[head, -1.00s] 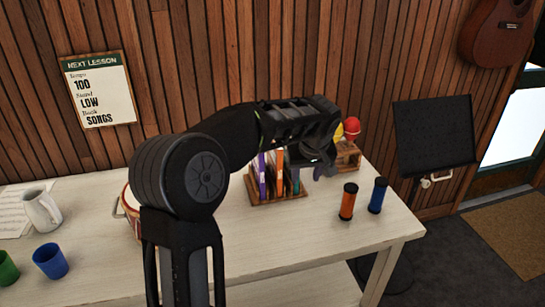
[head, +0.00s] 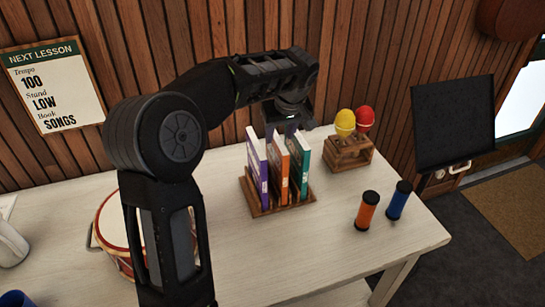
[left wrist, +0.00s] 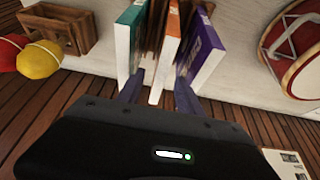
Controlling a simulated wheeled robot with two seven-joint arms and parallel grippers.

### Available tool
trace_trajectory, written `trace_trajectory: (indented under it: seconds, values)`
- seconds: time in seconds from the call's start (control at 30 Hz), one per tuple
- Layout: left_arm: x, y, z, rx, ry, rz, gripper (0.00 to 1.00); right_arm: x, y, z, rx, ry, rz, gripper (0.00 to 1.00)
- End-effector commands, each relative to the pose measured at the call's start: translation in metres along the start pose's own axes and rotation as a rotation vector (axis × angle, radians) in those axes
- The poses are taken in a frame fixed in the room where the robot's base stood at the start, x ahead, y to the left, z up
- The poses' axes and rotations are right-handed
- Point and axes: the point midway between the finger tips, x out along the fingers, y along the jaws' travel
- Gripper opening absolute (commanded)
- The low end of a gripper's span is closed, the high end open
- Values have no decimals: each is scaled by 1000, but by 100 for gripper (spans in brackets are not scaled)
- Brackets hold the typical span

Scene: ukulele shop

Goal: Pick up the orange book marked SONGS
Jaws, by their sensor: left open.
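The orange book (head: 281,168) stands upright in a wooden rack (head: 262,211), between a purple book (head: 257,168) and a teal book (head: 301,170). The lettering on its spine is too small to read. My left gripper (head: 281,130) is open above the books and points down. In the left wrist view its fingers (left wrist: 158,92) show on either side of the orange book (left wrist: 168,35), with nothing held. How far the tips reach into the gaps beside it I cannot tell. My right gripper is in no view.
A wooden holder (head: 345,158) with yellow and red maracas stands right of the rack. Orange (head: 367,210) and blue (head: 399,200) shakers stand near the table's right end. A drum (head: 105,225) is at the left, partly behind my arm. The table front is clear.

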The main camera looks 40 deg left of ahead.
Motion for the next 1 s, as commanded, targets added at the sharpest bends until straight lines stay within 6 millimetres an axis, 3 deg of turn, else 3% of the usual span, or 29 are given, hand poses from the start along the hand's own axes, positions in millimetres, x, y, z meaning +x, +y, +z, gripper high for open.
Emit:
trace_trajectory:
  seconds: [0.3,0.6,1.0]
  values:
    - [1,0,0,0,0,0,43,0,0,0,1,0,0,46]
    - [26,0,0,0,-1,0,43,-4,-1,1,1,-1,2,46]
    - [34,-1,-2,0,-2,-3,43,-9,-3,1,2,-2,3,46]
